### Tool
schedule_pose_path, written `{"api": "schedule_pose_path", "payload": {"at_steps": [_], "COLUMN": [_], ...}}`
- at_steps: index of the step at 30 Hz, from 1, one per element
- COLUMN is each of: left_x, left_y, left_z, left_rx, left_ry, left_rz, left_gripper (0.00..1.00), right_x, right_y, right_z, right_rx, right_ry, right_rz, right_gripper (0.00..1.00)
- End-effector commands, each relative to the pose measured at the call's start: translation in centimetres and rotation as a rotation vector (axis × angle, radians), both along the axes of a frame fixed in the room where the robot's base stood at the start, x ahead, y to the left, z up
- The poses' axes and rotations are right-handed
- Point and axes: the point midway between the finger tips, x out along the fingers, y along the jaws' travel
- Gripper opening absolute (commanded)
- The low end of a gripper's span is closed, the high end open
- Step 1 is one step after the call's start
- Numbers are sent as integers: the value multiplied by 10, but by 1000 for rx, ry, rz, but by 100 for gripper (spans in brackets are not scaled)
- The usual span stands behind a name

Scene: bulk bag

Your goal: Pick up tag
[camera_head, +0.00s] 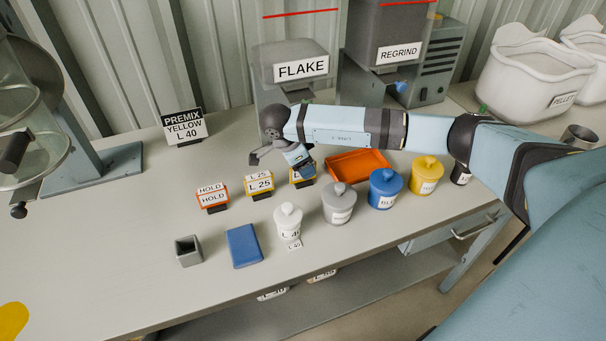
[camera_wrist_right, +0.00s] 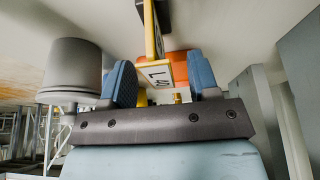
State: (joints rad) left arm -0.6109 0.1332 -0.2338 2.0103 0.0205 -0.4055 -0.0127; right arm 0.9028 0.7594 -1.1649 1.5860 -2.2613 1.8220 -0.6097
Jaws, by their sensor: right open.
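Several small tags stand in a row of dark holders on the bench: a red-framed HOLD tag (camera_head: 211,196), a yellow-framed L 25 tag (camera_head: 259,184), and another yellow-framed tag (camera_head: 297,179) mostly hidden by my right gripper (camera_head: 302,164). In the right wrist view that gripper (camera_wrist_right: 163,82) is open, its blue fingers on either side of a yellow-framed tag (camera_wrist_right: 157,74) reading L 4 in part. I cannot tell whether the fingers touch it. My left gripper is not in view.
An orange tray (camera_head: 347,168) lies right of the hand. White (camera_head: 288,224), grey (camera_head: 339,206), blue (camera_head: 384,190) and yellow (camera_head: 427,176) lidded jars stand in front. A blue block (camera_head: 244,246) and grey cup (camera_head: 188,251) are front left. A PREMIX YELLOW L 40 sign (camera_head: 184,126) stands behind.

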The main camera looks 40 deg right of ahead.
Motion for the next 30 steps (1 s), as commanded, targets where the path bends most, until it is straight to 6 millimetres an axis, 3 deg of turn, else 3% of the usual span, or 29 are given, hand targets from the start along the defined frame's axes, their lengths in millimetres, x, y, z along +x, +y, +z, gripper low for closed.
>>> {"api": "schedule_pose_path", "payload": {"at_steps": [4, 11, 18, 30], "left_x": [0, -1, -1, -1], "left_y": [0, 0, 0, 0], "left_z": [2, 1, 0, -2], "left_rx": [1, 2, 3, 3], "left_ry": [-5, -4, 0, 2], "left_rz": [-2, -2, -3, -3], "left_gripper": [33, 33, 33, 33], "right_x": [-2, -1, -1, -1], "right_y": [-7, -8, -7, -8], "right_z": [-16, -18, -18, -13], "right_rx": [0, 1, 1, 1], "right_ry": [1, -1, -1, -2], "right_rz": [-2, -1, -1, -1], "right_gripper": [55, 53, 0, 0]}}
